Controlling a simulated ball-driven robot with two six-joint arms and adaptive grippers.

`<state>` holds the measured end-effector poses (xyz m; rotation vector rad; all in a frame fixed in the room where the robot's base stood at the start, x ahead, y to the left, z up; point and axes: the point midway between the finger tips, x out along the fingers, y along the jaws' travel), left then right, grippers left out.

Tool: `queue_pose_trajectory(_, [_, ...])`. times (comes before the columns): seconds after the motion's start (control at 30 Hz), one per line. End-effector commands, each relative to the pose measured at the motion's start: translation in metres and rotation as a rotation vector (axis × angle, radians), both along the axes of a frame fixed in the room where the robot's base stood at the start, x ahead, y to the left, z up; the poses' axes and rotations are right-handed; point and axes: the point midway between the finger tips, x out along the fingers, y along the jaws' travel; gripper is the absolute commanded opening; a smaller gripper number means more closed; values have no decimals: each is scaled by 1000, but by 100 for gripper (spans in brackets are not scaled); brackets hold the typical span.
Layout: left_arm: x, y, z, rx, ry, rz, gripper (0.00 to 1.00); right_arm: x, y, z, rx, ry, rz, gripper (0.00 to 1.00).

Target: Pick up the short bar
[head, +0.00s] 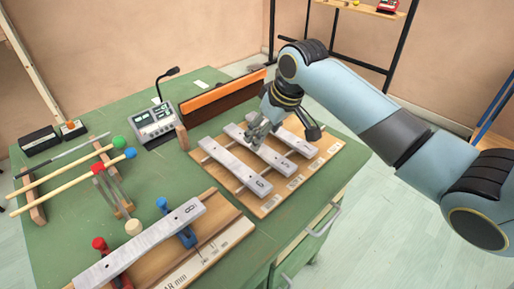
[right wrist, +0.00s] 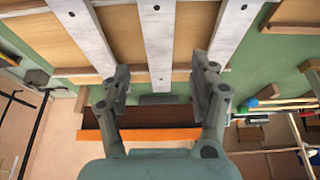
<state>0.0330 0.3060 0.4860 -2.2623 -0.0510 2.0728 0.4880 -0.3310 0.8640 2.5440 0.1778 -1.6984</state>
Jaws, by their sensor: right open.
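Three grey metal bars lie side by side on a wooden rack (head: 262,207): a left bar (head: 232,163), a middle bar (head: 272,156) and a right bar (head: 300,144). They look close in length, so I cannot tell which is the short one. Another bar, marked 8 (head: 150,240), lies across red and blue supports at the front. My right gripper (head: 257,136) is open over the far part of the middle bar. In the right wrist view, the middle bar (right wrist: 158,40) shows between the spread fingers of the gripper (right wrist: 163,82), apart from both. My left gripper is out of view.
An orange-edged brown block (head: 222,98) stands just behind the rack. A grey device (head: 154,122) with a bent microphone stands left of it. Mallets (head: 75,172) rest on wooden supports at the left. Green table (head: 222,232) shows between the rack and front board.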

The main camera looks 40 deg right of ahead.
Motion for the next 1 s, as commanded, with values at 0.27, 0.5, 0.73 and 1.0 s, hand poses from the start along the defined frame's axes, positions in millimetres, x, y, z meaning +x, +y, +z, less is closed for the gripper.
queue_pose_trajectory(0.27, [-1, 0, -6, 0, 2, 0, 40, 16, 2, -39, 2, 2, -2, 62])
queue_pose_trajectory(0.5, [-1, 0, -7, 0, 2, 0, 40, 19, 2, -46, -1, 1, 0, 62])
queue_pose_trajectory(0.73, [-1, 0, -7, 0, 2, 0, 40, 19, 2, -45, 0, 2, 0, 42])
queue_pose_trajectory(1.0, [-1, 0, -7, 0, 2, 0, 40, 19, 2, -45, 0, 2, 0, 7])
